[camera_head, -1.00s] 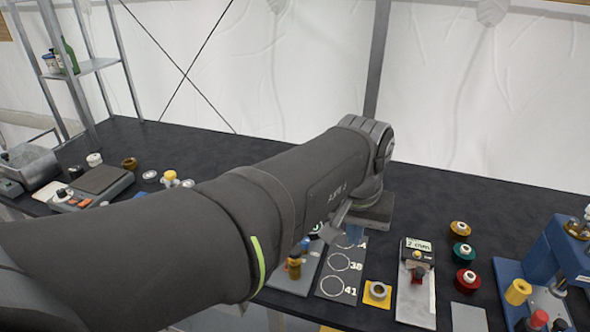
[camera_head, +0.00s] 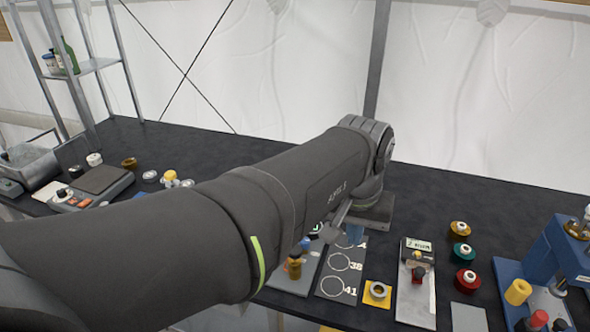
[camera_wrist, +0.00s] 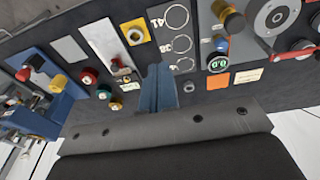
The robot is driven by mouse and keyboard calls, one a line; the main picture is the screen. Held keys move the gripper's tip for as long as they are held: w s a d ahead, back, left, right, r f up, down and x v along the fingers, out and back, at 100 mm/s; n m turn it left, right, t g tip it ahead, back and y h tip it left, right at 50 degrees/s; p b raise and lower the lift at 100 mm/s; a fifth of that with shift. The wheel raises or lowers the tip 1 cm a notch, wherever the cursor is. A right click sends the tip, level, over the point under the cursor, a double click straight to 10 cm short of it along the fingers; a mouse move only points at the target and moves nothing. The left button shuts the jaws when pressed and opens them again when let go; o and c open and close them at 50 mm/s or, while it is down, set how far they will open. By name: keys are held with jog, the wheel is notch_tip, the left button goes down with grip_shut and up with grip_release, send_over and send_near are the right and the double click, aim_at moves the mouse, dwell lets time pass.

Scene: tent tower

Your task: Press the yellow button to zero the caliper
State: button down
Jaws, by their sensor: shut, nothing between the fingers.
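The caliper (camera_head: 416,290) is a pale plate with a small display (camera_head: 418,244) at its far end, at the front right of the table in the head view. The yellow button (camera_head: 417,255) sits just below the display, with a dark knob nearer the front. In the wrist view the caliper plate (camera_wrist: 98,38) lies left of the fingers. My gripper (camera_head: 356,233) is left of the caliper, by the far end of the ring gauge card, partly hidden by my arm. In the wrist view its blue fingers (camera_wrist: 158,88) are together, empty and apart from the button.
The gauge card (camera_head: 341,278) and a yellow square with a metal ring (camera_head: 377,292) lie left of the caliper. Yellow, green and red (camera_head: 466,279) spools stand to its right. A blue device (camera_head: 545,270) is further right. The table behind is clear.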

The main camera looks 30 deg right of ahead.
dwell(0.5)
jog(key=d+f+m+t, duration=0.3)
jog(key=d+m, duration=0.6)
jog(key=d, duration=0.3)
jog(key=d+f+m+t+y, duration=0.1)
jog(key=d+f+m+t, duration=0.3)
jog(key=d+m, duration=0.5)
jog(key=shift+s+d+f+m+t, duration=0.25)
jog(key=shift+d+t, duration=0.35)
jog(key=shift+d, duration=0.95)
send_over(420, 258)
jog(key=shift+f, duration=4.35)
jog(key=shift+f, duration=0.1)
jog(key=shift+f, duration=0.3)
